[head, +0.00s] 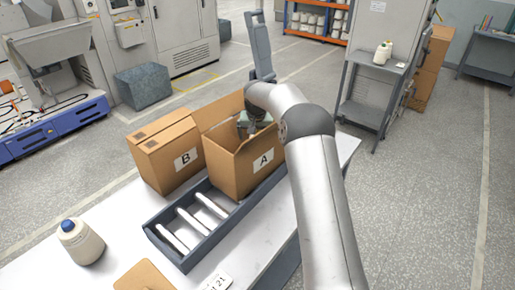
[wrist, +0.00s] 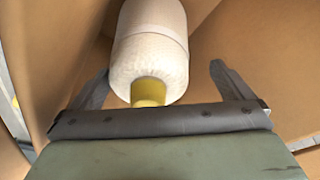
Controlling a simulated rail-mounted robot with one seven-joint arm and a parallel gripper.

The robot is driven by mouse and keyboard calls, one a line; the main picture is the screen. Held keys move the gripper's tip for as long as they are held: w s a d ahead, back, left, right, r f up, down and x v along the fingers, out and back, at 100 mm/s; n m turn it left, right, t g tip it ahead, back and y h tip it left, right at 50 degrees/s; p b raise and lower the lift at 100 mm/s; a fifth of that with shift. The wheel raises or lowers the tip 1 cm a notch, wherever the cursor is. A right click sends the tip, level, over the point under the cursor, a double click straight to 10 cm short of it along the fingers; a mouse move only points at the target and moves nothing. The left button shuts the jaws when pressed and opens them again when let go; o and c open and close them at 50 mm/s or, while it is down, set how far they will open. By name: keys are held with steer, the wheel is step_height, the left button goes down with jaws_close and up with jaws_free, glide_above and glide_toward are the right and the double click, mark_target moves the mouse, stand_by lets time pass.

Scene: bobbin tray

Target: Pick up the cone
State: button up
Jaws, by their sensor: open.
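In the wrist view a white yarn cone (wrist: 152,45) with a yellow core end (wrist: 148,92) lies between brown cardboard walls. My gripper (wrist: 160,70) is open, with one finger to the left of the cone and one to the right; I cannot tell whether either touches it. In the head view my gripper (head: 251,122) reaches into the open top of box A (head: 236,176), and the cone inside is hidden there. Another white cone with a blue tip (head: 82,243) stands upright on the table at the left.
Closed box B (head: 163,166) stands left of box A. A dark tray (head: 160,246) with white bars lies in front of the boxes on the white table (head: 118,221). A brown board (head: 143,277) lies at the near edge. Box walls surround my gripper closely.

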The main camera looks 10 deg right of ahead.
steer(key=shift+s+d+r, duration=0.1)
steer(key=shift+r, duration=0.1)
steer(key=shift+w+f, duration=0.15)
steer(key=shift+w, duration=0.05)
steer(key=c, duration=0.6)
steer(key=shift+s, duration=0.1)
steer(key=c, duration=1)
steer(key=shift+r, duration=0.2)
